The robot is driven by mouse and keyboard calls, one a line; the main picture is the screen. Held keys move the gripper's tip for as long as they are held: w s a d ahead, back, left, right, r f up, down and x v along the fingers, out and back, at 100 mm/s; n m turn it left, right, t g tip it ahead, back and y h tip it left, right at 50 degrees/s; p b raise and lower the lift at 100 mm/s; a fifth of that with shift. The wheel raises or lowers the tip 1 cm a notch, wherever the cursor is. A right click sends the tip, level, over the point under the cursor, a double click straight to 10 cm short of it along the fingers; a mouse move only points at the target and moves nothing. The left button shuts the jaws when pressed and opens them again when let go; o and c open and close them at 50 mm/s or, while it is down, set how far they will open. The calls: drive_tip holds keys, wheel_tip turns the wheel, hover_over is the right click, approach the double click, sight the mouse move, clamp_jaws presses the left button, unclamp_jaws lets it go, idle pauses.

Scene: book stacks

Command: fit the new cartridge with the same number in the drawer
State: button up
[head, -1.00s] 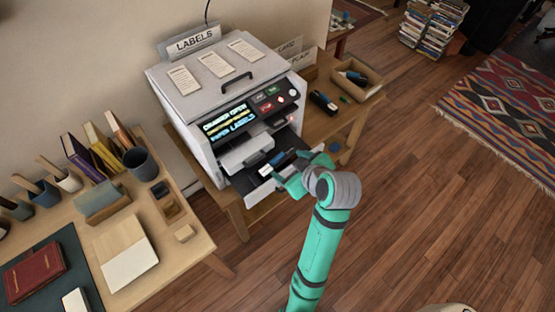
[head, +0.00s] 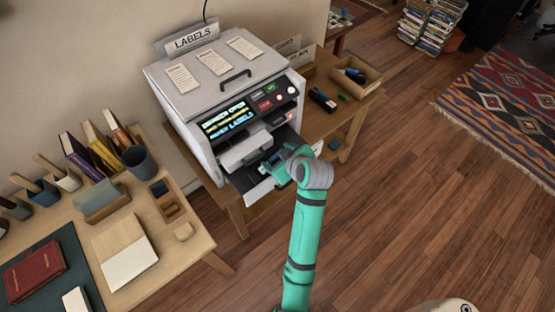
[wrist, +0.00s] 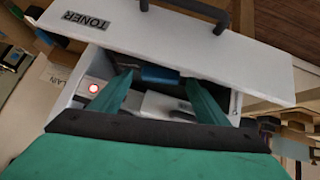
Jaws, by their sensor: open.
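The label printer (head: 196,145) stands on a wooden table with its toner drawer (head: 262,190) pulled out. In the wrist view the white drawer front (wrist: 190,45) reads TONER and has a dark handle. A dark cartridge with a blue part (wrist: 160,75) sits in the drawer. It is mostly hidden, and I read no number on it. My gripper (head: 280,160) is over the drawer, open, its teal fingers (wrist: 158,84) on either side of the blue part. A dark cartridge with a blue end (head: 322,100) lies on the table right of the printer. Another (head: 355,75) is in an open box.
The box (head: 372,81) is at the table's right end, near a small green piece (head: 343,98). The printer's lit screen (head: 228,120) faces forward. A desk (head: 190,248) with books and cups stands at the left.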

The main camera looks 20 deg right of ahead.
drive_tip(key=c, duration=1.5)
clamp_jaws()
drive_tip(key=shift+r, duration=0.15)
